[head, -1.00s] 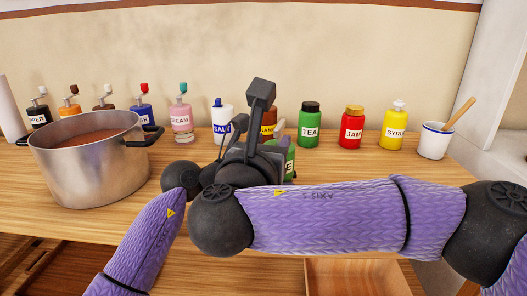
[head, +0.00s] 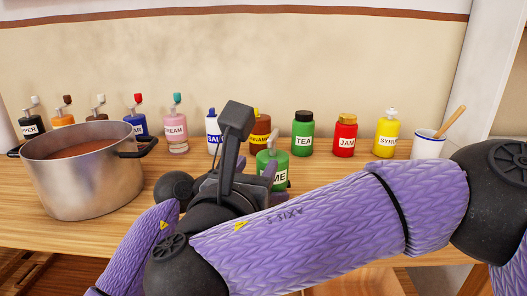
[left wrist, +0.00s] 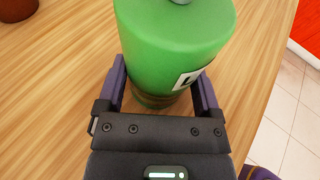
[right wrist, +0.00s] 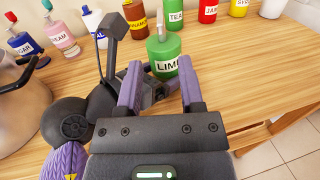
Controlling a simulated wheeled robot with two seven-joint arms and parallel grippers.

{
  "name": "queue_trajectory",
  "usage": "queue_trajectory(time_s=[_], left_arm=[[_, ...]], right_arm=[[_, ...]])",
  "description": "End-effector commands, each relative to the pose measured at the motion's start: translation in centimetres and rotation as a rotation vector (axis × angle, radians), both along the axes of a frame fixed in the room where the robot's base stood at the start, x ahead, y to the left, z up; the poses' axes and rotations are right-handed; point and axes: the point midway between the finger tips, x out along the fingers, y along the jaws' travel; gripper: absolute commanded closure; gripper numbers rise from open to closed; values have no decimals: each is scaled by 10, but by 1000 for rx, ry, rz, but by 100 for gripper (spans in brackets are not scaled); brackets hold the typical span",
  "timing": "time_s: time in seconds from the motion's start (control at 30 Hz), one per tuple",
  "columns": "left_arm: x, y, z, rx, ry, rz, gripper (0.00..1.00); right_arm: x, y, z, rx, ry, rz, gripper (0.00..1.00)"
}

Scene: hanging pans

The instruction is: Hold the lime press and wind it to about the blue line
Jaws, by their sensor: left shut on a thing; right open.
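The lime press is a green bottle (head: 272,168) with a white label and a grey crank on top. It stands out among the bottles near the middle of the head view, upright and partly behind my right arm. In the left wrist view the lime press (left wrist: 172,45) sits between the fingers of my left gripper (left wrist: 163,78), which is shut on it. My right gripper (right wrist: 160,76) is open and empty, its fingers short of the lime press (right wrist: 165,50) in the right wrist view. I cannot make out a blue line.
A large steel pot (head: 80,175) stands at the left of the wooden counter. Several labelled bottles line the back, including tea (head: 303,135), jam (head: 345,138) and syrup (head: 386,138). A white cup with a wooden spoon (head: 428,146) is at the right. Counter at right (right wrist: 235,75) is clear.

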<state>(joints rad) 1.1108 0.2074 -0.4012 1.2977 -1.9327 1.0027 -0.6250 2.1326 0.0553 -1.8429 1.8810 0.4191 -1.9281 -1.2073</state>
Motion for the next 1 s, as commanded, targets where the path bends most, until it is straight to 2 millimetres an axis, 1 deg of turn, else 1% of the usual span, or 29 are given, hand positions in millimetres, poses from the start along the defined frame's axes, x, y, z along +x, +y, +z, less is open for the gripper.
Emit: queue_trajectory(time_s=[0.1, 0.2, 0.33, 0.4, 0.5, 0.7, 0.73, 0.77, 0.8, 0.87, 0.9, 0.93, 0.97, 1.0], left_arm=[[0, 0, 0, 0, 0, 0, 78], [0, 0, 0, 0, 0, 0, 78], [0, 0, 0, 0, 0, 0, 78], [0, 0, 0, 0, 0, 0, 78], [0, 0, 0, 0, 0, 0, 78], [0, 0, 0, 1, 1, 0, 78], [0, 0, 0, 1, 1, 0, 78], [0, 0, 0, 1, 1, 0, 78], [0, 0, 0, 1, 1, 0, 78], [0, 0, 0, 1, 1, 0, 78], [0, 0, 0, 1, 1, 0, 78], [0, 0, 0, 1, 1, 0, 78], [0, 0, 0, 1, 1, 0, 78], [0, 0, 0, 1, 1, 0, 78]], right_arm=[[31, -9, 0, 2, -2, -7, 51], [57, -14, 0, 1, -1, -7, 51], [81, -19, 0, 0, -1, -5, 51], [89, -21, 0, -1, 0, -3, 51], [94, -22, 0, 0, 0, -1, 51], [95, -22, 0, 0, 0, 0, 51], [95, -22, 0, 0, 0, 0, 54], [95, -22, 0, 0, 0, 0, 60], [95, -22, 0, 0, 0, -1, 68], [94, -22, 0, 0, 0, -1, 81], [94, -22, 0, 0, 0, -1, 90], [94, -22, 0, 0, 0, -1, 96], [94, -22, 0, 0, 0, -1, 100], [94, -22, 0, 0, 0, -1, 100]])
